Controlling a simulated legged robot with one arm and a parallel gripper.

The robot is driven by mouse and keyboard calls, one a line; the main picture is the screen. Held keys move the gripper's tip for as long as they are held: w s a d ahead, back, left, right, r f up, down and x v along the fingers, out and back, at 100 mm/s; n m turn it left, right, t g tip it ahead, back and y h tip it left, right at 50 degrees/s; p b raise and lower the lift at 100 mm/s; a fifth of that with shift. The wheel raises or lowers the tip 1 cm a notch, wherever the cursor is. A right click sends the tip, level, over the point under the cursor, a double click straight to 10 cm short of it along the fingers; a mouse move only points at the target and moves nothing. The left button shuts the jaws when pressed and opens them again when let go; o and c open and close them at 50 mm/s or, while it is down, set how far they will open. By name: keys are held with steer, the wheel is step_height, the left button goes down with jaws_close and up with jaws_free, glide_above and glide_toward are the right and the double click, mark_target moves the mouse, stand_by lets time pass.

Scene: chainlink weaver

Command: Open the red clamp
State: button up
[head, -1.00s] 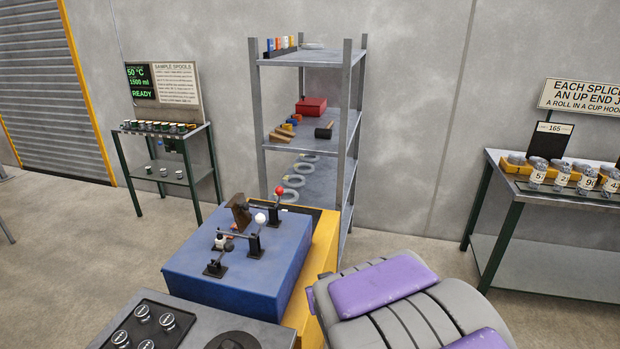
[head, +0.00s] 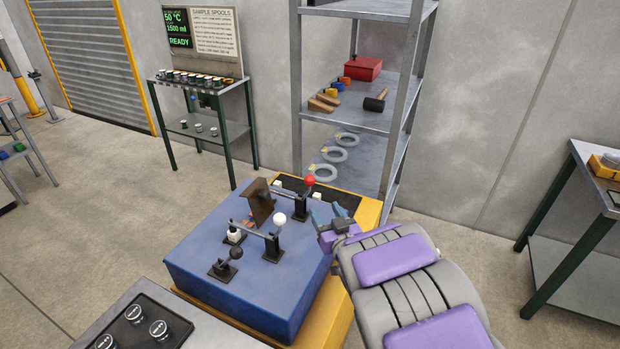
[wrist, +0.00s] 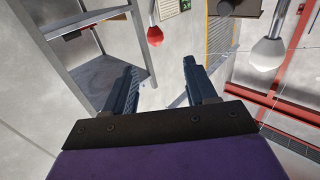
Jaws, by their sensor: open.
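The red clamp is a black lever with a red ball knob (head: 309,181) at the far right of the blue machine top (head: 215,285). Its knob also shows in the wrist view (wrist: 155,36), above and between my fingertips. My gripper (head: 326,212) is open and empty, just right of the red clamp and apart from it. In the wrist view, my two dark fingers (wrist: 160,68) stand spread with nothing between them. A white-knobbed lever (head: 280,218) stands nearer on the blue top, and its bulb shows at the wrist view's upper right (wrist: 268,52).
A black-knobbed lever (head: 236,253) and a brown upright plate (head: 260,202) also stand on the blue top. A grey shelf rack (head: 372,148) stands behind the machine.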

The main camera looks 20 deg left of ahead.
mark_target(311, 183)
steer(key=x, duration=0.5)
steer(key=b+x, duration=0.1)
steer(key=x, duration=0.4)
steer(key=shift+f+b, duration=0.2)
steer(key=shift+b, duration=0.1)
steer(key=shift+w+a+r+b, duration=0.15)
steer(key=shift+w, duration=0.45)
steer(key=shift+w+a+r+b, duration=0.1)
steer(key=shift+w+r+b, duration=0.05)
steer(key=shift+w, duration=0.45)
steer(key=x, duration=0.2)
steer(key=shift+w+a+f, duration=0.1)
steer(key=shift+w+a, duration=0.1)
steer(key=shift+a, duration=0.05)
steer(key=shift+w+a+f, duration=0.1)
steer(key=shift+a+f, duration=0.05)
steer(key=shift+a, duration=0.4)
steer(key=shift+d, duration=0.45)
steer(key=shift+c, duration=0.5)
steer(key=shift+d, duration=0.2)
steer(key=shift+c, duration=0.9)
steer(key=shift+a, duration=0.25)
jaws_close()
